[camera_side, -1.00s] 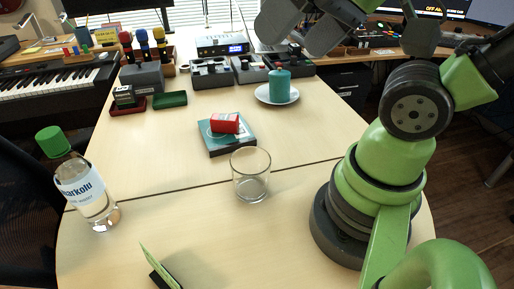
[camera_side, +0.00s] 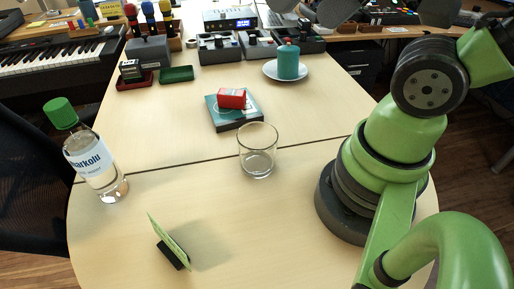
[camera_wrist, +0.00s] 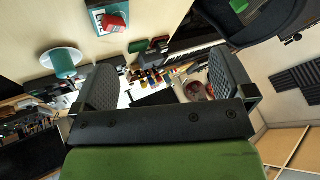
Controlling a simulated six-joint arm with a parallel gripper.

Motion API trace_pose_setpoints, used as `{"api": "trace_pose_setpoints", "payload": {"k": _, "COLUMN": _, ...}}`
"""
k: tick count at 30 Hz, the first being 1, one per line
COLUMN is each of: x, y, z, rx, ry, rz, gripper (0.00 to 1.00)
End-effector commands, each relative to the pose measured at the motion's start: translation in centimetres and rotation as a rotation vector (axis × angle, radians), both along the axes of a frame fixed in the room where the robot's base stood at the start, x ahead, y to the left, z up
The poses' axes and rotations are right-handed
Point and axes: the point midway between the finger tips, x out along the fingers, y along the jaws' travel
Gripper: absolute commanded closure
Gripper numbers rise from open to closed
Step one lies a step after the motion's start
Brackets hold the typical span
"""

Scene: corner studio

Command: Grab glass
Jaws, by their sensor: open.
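A clear, empty-looking drinking glass (camera_side: 257,152) stands upright on the pale wooden table, near the seam across its middle, in the side view. It does not show in the wrist view. My gripper (camera_wrist: 165,78) is open in the wrist view, with its two dark ridged fingers wide apart and nothing held between them. In the side view only dark parts of my arm's end show at the top edge, high up and apart from the glass. The fingertips are cut off there.
A red box (camera_side: 232,98) lies on a teal book (camera_side: 246,122) just behind the glass. A water bottle (camera_side: 97,167) stands at the left, a small green card (camera_side: 168,240) at the front. A teal candle (camera_side: 288,62) sits on a saucer (camera_side: 268,71). Table around the glass is clear.

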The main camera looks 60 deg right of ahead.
Motion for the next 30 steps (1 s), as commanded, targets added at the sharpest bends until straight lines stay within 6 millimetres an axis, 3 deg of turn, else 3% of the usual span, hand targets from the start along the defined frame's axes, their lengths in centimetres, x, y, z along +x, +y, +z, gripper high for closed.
{"api": "trace_pose_setpoints", "payload": {"k": 7, "x": 0.2, "y": 0.0, "z": -0.2, "rx": -0.011, "ry": 0.010, "rz": 0.011, "gripper": 0.00}}
{"api": "trace_pose_setpoints", "payload": {"k": 11, "x": 1.5, "y": -0.2, "z": -1.2, "rx": -0.077, "ry": 0.065, "rz": 0.082, "gripper": 0.00}}
{"api": "trace_pose_setpoints", "payload": {"k": 17, "x": 4.9, "y": -0.7, "z": -5.5, "rx": -0.263, "ry": 0.220, "rz": 0.342, "gripper": 0.00}}
{"api": "trace_pose_setpoints", "payload": {"k": 21, "x": 6.7, "y": -0.8, "z": -9.5, "rx": -0.373, "ry": 0.325, "rz": 0.569, "gripper": 0.00}}
{"api": "trace_pose_setpoints", "payload": {"k": 27, "x": 7.7, "y": -0.9, "z": -14.9, "rx": -0.460, "ry": 0.435, "rz": 0.860, "gripper": 0.00}}
{"api": "trace_pose_setpoints", "payload": {"k": 30, "x": 7.7, "y": -0.8, "z": -16.5, "rx": -0.477, "ry": 0.462, "rz": 0.950, "gripper": 0.00}}
